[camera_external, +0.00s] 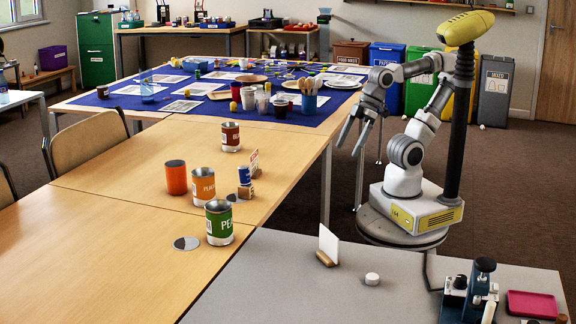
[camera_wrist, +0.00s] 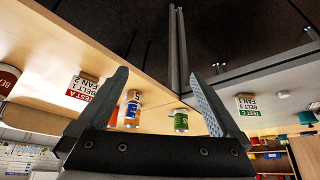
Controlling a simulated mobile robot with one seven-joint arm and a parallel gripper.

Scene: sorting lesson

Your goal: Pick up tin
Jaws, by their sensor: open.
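Several tins stand on the wooden table (camera_external: 110,225): a green-labelled tin (camera_external: 219,222) nearest, an orange-labelled tin (camera_external: 203,187) behind it, a plain orange tin or cup (camera_external: 175,177), and a red-labelled tin (camera_external: 230,136) farther back. A small blue tin (camera_external: 244,175) sits by a wooden holder. My gripper (camera_external: 348,150) is open and empty, off the table's right edge and apart from every tin. A red-labelled tin (camera_wrist: 8,80) is cut off at the left.
Flat discs (camera_external: 186,243) lie near the tins. A grey table (camera_external: 290,290) in front holds a white card (camera_external: 328,243), a white puck (camera_external: 372,279) and a pink tray (camera_external: 531,304). A blue-covered table (camera_external: 130,101) behind is crowded. Chairs (camera_external: 90,140) stand left.

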